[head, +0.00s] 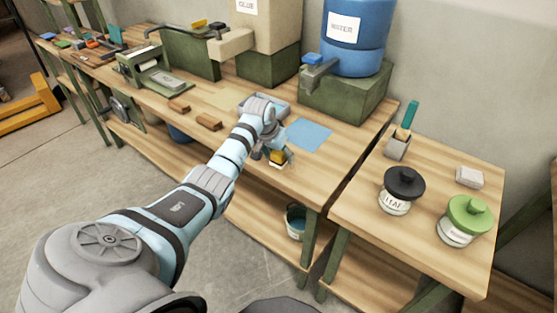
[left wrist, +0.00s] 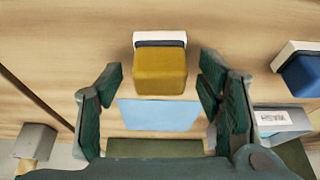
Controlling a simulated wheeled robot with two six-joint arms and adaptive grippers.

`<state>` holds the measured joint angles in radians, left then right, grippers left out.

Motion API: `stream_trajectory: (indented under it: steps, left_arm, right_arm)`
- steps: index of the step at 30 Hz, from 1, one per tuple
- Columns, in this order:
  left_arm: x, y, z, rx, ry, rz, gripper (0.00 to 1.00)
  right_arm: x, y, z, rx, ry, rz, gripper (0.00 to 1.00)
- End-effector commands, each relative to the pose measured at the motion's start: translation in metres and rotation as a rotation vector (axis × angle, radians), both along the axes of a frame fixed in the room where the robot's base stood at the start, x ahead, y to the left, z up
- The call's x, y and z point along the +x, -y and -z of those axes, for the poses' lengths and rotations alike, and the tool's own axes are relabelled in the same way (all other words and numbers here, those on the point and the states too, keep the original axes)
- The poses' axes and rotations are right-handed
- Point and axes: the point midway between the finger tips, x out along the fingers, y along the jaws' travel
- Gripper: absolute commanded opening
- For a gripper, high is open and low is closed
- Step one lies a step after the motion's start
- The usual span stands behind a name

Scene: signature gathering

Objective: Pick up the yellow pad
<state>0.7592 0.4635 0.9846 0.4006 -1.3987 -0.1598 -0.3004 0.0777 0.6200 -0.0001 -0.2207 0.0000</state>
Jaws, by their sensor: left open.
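The yellow pad (head: 278,157) is a small yellow block with a white and dark end, near the front edge of the long wooden bench. In the left wrist view the yellow pad (left wrist: 160,72) lies between the two spread fingers, with gaps on both sides. My left gripper (head: 269,151) is open and empty above it, partly covering it in the head view. The left gripper's dark green fingers (left wrist: 160,84) show no contact with the pad. My right gripper is not in view.
A light blue sheet (head: 310,135) lies behind the pad. A blue pad (left wrist: 302,76) with a white end and a grey tray (left wrist: 284,119) are at the right in the wrist view. Brown blocks (head: 208,122), a blue water tank (head: 357,38) and lidded jars (head: 402,190) stand around.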

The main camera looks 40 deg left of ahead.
Motion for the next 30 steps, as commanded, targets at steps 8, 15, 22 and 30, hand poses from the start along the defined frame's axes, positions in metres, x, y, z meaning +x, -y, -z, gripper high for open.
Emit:
stream_trajectory:
  steps: [8,15,22,30]
  left_arm:
    - [0.0,0.0,-0.001,0.0,0.0,-0.001,0.3]
    - [0.0,0.0,-0.001,0.001,0.0,-0.001,0.12]
    - [0.0,0.0,-0.008,0.001,0.0,-0.001,0.12]
    - [0.001,-0.001,-0.069,0.002,0.006,-0.001,0.12]
  right_arm:
    - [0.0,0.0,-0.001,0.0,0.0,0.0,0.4]
    - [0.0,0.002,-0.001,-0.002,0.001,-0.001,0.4]
    - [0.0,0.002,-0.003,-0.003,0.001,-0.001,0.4]
    - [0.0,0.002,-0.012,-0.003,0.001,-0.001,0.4]
